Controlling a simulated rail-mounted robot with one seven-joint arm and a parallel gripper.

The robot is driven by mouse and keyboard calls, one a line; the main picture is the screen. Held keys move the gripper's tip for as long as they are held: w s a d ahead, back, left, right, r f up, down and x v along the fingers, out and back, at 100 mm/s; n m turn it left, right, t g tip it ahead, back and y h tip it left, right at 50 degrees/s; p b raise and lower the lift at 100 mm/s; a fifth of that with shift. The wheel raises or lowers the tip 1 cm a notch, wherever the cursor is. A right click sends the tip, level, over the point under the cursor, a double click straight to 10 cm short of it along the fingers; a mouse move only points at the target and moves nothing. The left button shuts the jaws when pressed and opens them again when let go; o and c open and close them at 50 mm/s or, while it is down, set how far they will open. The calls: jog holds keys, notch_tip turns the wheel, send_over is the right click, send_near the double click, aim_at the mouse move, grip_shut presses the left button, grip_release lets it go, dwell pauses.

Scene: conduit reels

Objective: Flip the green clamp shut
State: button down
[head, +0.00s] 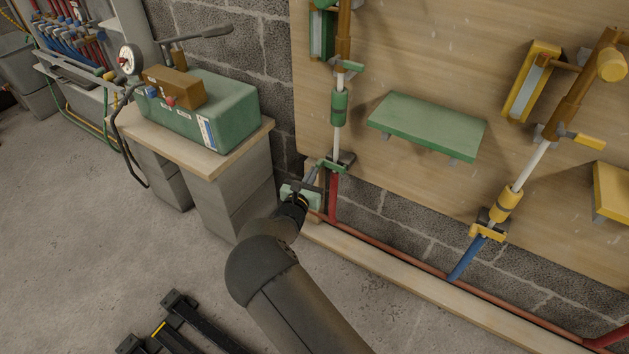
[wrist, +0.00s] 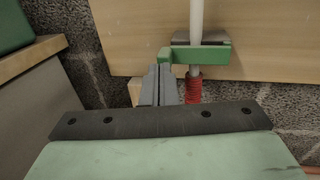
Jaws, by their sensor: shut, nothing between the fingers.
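A lower green clamp (head: 329,165) sits on the white pipe where it meets the red pipe, low on the wooden board. In the wrist view the clamp (wrist: 215,54) shows as a green piece around the white pipe, with a dark plate above it and a green end to the left. I cannot tell whether it is fully open. My gripper (head: 314,172) is just left of this clamp. Its grey fingers (wrist: 159,72) are together and empty, with their tips close to the clamp's green left end; contact is unclear. Another green clamp (head: 350,66) is higher up the pipe.
A green shelf (head: 426,126) juts from the board to the right. Yellow fittings (head: 507,204) with a blue pipe (head: 466,260) stand further right. A green machine (head: 213,110) rests on a bench at left. A red pipe runs along the floor-level wooden beam (head: 430,285).

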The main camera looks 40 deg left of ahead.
jog(key=shift+w+a+r, duration=0.1)
jog(key=shift+w+a, duration=0.2)
jog(key=s+p, duration=0.4)
jog(key=s, duration=1)
jog(key=shift+d+p, duration=0.35)
jog(key=shift+d, duration=0.1)
jog(key=shift+d, duration=0.1)
